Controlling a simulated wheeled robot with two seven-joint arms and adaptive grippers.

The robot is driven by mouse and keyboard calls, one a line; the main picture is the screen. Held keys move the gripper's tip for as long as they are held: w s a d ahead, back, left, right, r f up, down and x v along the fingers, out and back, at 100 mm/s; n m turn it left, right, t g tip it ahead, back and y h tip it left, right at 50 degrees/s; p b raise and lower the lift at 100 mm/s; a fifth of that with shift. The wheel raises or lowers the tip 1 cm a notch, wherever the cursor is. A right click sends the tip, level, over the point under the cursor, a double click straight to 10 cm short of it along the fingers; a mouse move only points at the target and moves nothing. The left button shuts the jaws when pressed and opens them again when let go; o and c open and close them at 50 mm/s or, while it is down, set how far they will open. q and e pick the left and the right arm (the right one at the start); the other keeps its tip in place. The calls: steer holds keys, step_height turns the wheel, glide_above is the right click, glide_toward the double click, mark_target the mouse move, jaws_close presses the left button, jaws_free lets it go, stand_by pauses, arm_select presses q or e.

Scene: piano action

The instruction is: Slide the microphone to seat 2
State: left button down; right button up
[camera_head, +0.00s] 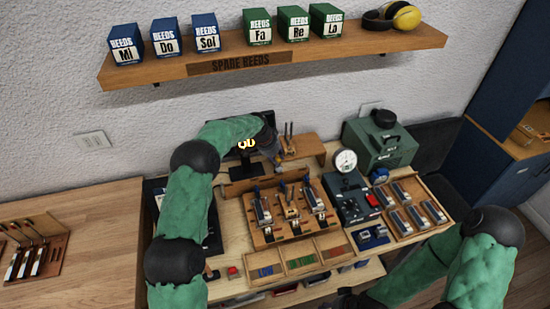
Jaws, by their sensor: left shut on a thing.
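My left gripper (275,162) reaches down behind the wooden reed block, at the right side of the dark display stand. It is shut on what is probably the microphone, which the gripper mostly hides, so its outline is unclear. The reed block (262,238) stands on the bench and carries several upright metal pieces in a row. Seat numbers are too small to read. My right arm crosses the lower right corner and its gripper is not in view.
A dark display (247,144) is partly behind my left arm. Right of the block stand a dial gauge (345,161), a green case (378,142) and a wooden tray (398,228) of metal bars. A small wooden stand (309,149) is close right of my left gripper. A shelf (225,67) hangs above.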

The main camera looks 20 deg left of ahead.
arm_select(q)
steer(key=c, duration=1.3)
jaws_free()
steer(key=shift+w+a+r, duration=0.15)
steer(key=shift+r, duration=0.1)
steer(key=shift+o, duration=1.1)
steer(key=shift+f, duration=0.15)
steer(key=v, duration=1.2)
